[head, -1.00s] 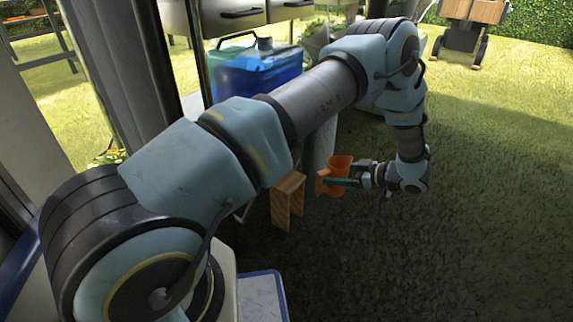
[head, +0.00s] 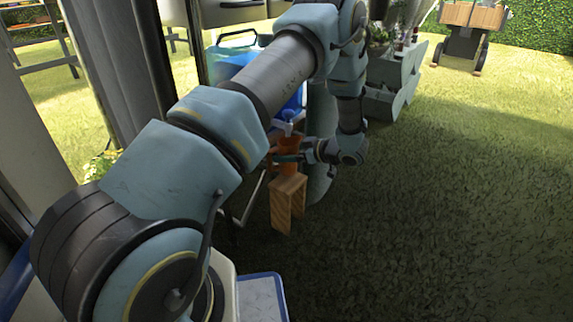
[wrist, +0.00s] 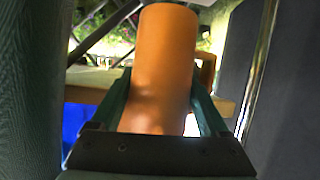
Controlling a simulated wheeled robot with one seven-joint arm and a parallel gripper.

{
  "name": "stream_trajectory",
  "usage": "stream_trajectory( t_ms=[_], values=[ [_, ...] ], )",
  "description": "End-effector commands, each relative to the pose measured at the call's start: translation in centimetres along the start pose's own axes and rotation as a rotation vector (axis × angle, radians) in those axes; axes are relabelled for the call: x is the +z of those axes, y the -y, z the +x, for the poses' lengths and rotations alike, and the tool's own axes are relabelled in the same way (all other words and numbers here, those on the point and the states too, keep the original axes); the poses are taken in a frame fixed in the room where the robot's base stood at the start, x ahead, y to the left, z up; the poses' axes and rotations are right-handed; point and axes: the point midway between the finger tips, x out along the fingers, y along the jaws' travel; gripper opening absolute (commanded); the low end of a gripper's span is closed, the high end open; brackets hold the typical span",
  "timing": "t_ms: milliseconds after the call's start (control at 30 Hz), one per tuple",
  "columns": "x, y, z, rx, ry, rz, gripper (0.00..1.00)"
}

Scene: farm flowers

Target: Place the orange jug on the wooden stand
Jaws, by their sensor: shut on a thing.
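The orange jug (head: 290,150) is held in my gripper (head: 285,158), just above or at the far edge of the wooden stand's top; I cannot tell whether it touches. In the wrist view the jug (wrist: 165,60) stands between the two green fingers (wrist: 160,110), with its handle at the right. The wooden stand (head: 287,200) is a small light-brown bench on the grass. Its top is partly behind the jug and gripper. A wooden bar also shows behind the jug in the wrist view.
A blue water container (head: 235,60) with a tap (head: 288,127) stands behind the jug. A grey-green rounded post (head: 320,170) is just right of the stand. Grey-green planters (head: 390,90) are behind my arm. Open grass (head: 450,200) lies to the right.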

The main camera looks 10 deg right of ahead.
Motion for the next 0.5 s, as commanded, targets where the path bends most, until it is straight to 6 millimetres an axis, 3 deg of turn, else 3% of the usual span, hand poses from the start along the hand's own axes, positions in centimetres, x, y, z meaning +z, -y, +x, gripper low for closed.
stream_trajectory(
  t_ms=[100,200,500],
  values=[
    [2.4,0.2,1.1,-0.001,0.0,0.002,0.23],
    [3.4,0.2,1.5,-0.001,0.0,0.002,0.23],
    [3.3,0.2,1.5,-0.001,0.0,0.001,0.23]
  ],
)
